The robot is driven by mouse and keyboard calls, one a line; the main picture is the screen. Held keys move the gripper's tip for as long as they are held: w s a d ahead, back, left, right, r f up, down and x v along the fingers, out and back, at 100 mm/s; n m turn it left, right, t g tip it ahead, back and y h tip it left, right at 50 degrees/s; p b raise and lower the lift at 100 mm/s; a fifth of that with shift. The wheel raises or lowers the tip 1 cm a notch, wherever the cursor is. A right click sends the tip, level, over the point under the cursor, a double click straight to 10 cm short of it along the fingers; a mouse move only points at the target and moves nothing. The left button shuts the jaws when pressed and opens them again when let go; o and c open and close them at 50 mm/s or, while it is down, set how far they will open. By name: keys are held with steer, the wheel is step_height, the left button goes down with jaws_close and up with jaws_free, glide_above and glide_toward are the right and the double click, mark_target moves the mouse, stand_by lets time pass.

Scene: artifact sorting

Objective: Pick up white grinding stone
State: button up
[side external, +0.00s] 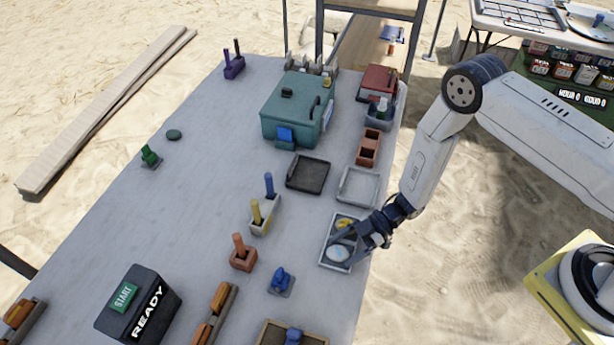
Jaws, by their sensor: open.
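A small pale, rounded piece that looks like the white grinding stone (338,253) lies in the lower part of a light-rimmed tray (326,241) near the table's right edge. A yellow piece (345,223) lies in the upper part of the same tray. My gripper (356,241) is open and reaches over the tray's right side, close to the pale piece. The fingers hide part of the tray, and I cannot tell whether they touch anything.
An empty white tray (357,202) and a dark tray (290,174) lie behind. A teal box (290,125) stands farther back. Upright pegs in holders, such as the yellow one (257,211), stand to the left. The table's (200,200) left middle is mostly clear.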

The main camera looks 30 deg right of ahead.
stand_by(0.4)
steer(key=c, duration=1)
steer(key=shift+c, duration=0.2)
jaws_close()
steer(key=shift+r, duration=0.9)
steer(key=s+d+r, duration=0.6)
steer(key=s+r, duration=0.5)
steer(key=s, duration=0.1)
steer(key=shift+s, duration=0.4)
steer(key=shift+w, duration=0.1)
